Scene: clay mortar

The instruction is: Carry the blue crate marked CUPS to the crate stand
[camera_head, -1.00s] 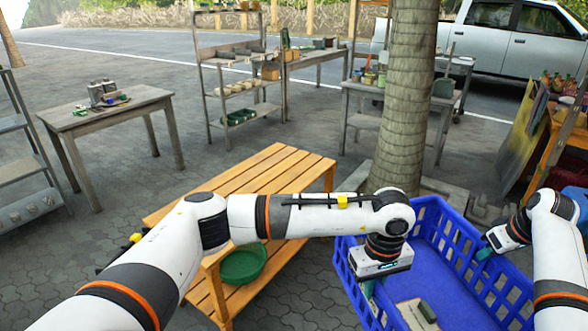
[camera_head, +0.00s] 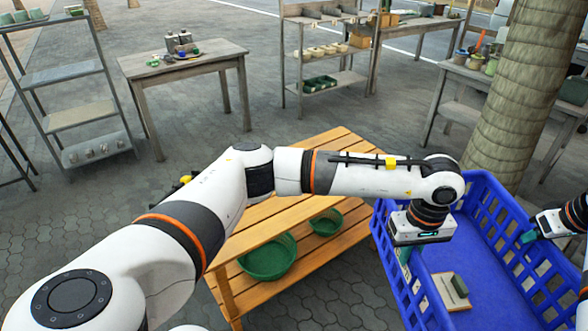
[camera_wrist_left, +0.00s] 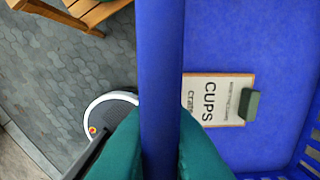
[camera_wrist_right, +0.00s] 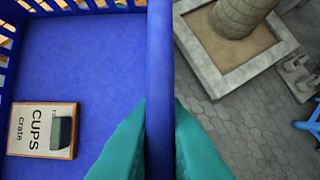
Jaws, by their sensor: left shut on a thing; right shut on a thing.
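The blue crate (camera_head: 393,272) is at the lower right of the head view, with openwork sides and an open top. A card marked CUPS crate (camera_wrist_left: 200,92) with a small green block on it lies on its floor; it also shows in the right wrist view (camera_wrist_right: 28,130). My left gripper (camera_head: 404,254) is shut on the crate's left rim, with the rim between its green fingers (camera_wrist_left: 160,135). My right gripper (camera_head: 528,237) is shut on the opposite rim (camera_wrist_right: 159,60). I cannot tell which piece of furniture is the crate stand.
An orange slatted bench (camera_head: 300,203) with green bowls (camera_head: 268,258) on its lower shelf is close left of the crate. A tree trunk (camera_head: 515,90) stands behind the crate. A grey table (camera_head: 185,68) and metal shelf (camera_head: 75,75) stand back left. Paving between them is open.

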